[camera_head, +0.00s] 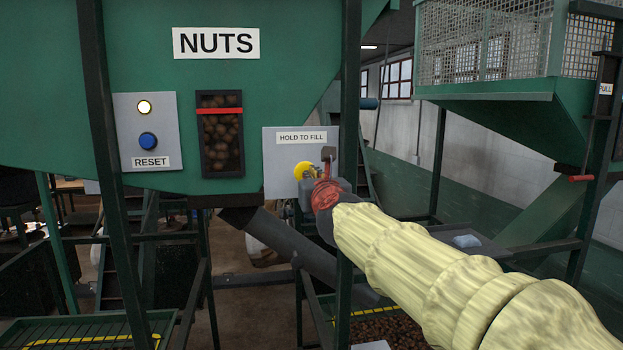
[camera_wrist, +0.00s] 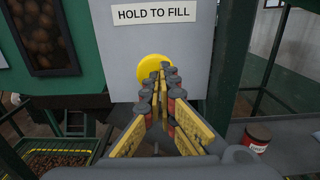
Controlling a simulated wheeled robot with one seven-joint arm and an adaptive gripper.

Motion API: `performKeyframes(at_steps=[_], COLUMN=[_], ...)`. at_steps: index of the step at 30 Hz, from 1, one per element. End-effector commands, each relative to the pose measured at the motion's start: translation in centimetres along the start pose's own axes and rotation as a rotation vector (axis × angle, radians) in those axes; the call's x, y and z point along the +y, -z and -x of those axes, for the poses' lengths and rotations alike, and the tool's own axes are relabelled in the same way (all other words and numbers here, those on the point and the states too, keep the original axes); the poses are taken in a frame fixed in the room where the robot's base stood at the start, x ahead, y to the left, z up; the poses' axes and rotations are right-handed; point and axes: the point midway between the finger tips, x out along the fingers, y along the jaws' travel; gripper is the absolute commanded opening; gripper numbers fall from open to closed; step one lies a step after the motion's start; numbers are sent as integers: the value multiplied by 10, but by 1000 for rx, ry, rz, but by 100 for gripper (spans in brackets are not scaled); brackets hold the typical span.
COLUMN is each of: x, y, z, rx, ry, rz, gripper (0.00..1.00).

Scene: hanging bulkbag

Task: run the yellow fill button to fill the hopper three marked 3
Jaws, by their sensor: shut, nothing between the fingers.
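The yellow button (camera_head: 302,169) sits on a grey panel under a "HOLD TO FILL" label. It also shows in the wrist view (camera_wrist: 151,66), partly hidden by my fingertips. My gripper (camera_wrist: 162,72) is shut and empty, its fingertips in front of the button's right part. I cannot tell whether they touch or press it. In the head view my gripper (camera_head: 316,172) reaches in from the right. The green hopper (camera_head: 280,85) carries a "NUTS" sign; no mark 3 shows. Its window (camera_head: 221,150) shows brown nuts, with a red line (camera_head: 219,111) near the top.
Left of the window, a panel holds a lit pale lamp (camera_head: 144,107) and a blue RESET button (camera_head: 148,140). Green posts (camera_head: 349,110) stand close to my arm. A mesh-sided green bin (camera_head: 490,45) is at the right.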

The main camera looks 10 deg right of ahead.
Motion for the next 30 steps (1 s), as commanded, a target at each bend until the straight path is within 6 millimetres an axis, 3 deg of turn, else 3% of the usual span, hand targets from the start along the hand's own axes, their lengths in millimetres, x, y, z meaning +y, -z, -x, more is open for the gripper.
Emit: performKeyframes(at_steps=[7, 16, 30], x=[0, 0, 0], y=[1, 1, 2], z=[-4, -36, -36], rx=[1, 0, 2], ry=[0, 0, 0], rz=[0, 0, 0], gripper=[0, 0, 0])
